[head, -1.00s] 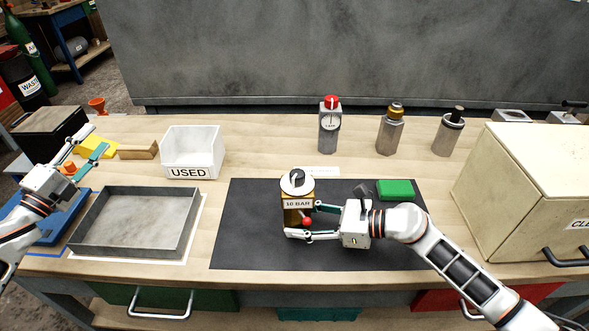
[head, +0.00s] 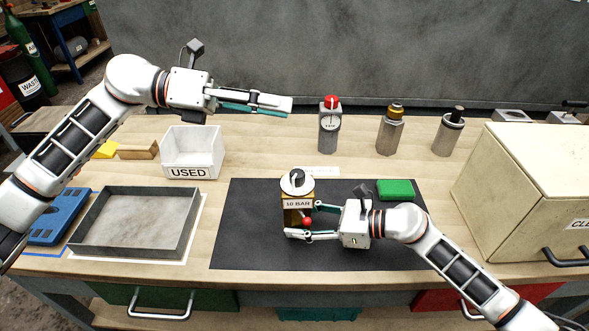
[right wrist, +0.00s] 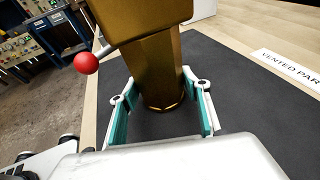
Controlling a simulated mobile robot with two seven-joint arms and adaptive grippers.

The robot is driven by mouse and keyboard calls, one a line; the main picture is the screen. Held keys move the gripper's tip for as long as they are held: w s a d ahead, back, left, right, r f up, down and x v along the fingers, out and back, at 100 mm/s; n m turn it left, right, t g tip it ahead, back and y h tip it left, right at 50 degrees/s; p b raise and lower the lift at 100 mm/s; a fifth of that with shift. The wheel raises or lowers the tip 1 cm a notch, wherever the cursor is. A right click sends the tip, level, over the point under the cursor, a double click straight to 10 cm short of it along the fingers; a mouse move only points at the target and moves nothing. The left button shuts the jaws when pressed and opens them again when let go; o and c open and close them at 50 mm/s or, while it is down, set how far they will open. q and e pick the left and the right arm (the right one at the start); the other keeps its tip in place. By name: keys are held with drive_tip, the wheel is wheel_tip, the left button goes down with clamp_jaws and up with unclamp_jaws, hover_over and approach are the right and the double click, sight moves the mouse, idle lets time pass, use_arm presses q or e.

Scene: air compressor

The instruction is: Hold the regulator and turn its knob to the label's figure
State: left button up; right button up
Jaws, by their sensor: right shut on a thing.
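The regulator is a brass body (head: 291,216) standing upright on the black mat (head: 250,252). It has a "10 BAR" label (head: 298,203) on its front and a black knob (head: 297,176) on a white dial on top. A red ball (head: 307,221) sticks out at its side. My right gripper (head: 303,220) is shut on the regulator's lower column, which shows between its teal pads in the right wrist view (right wrist: 163,75). My left gripper (head: 290,107) hangs in the air behind and above the knob, apart from it. Its fingers are seen side-on, so their gap is unclear.
A red-topped gauge device (head: 329,132) and two metal cylinders (head: 390,136) (head: 447,135) stand at the back. A green block (head: 396,190) lies on the mat's right. A "USED" bin (head: 193,172), grey tray (head: 84,250) and beige cabinet (head: 480,200) flank the mat.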

sight(296, 173)
use_arm(q)
drive_tip(key=s+d+f+m+g+y, duration=0.1)
drive_tip(key=s+d+f+m+y, duration=0.1)
drive_tip(key=s+d+m+y, duration=0.15)
drive_tip(key=f+y, duration=0.2)
drive_tip(key=f, duration=0.2)
drive_tip(key=w+f+t+y, duration=0.1)
drive_tip(key=f+y, duration=0.2)
drive_tip(key=f, duration=0.1)
drive_tip(key=w+f+t+y, duration=0.1)
drive_tip(key=f+y, duration=0.2)
drive_tip(key=f, duration=0.1)
drive_tip(key=shift+w+d+f+m, duration=0.1)
drive_tip(key=shift+w+f+m, duration=0.05)
drive_tip(key=shift+w+m, duration=0.15)
drive_tip(key=shift+c, duration=0.3)
drive_tip(key=c, duration=1)
